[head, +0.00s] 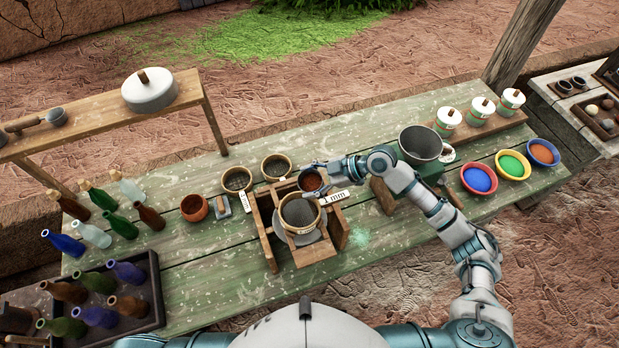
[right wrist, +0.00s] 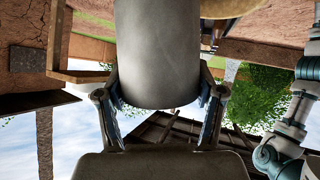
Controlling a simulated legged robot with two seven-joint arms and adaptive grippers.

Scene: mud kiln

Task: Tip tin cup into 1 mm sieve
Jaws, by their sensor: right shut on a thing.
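My right gripper (head: 314,192) is shut on the tin cup, a plain grey cylinder (right wrist: 158,55) between the two fingers in the right wrist view. That view is upside down, with sky at the bottom, so the hand is turned over. A pale wooden rim (right wrist: 228,6) shows above the cup in the wrist view. My left gripper is out of view.
The sieve sits on a wooden stand (head: 318,251). Other round sieves (head: 237,180) stand behind it. Bottles (head: 63,243) crowd the left.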

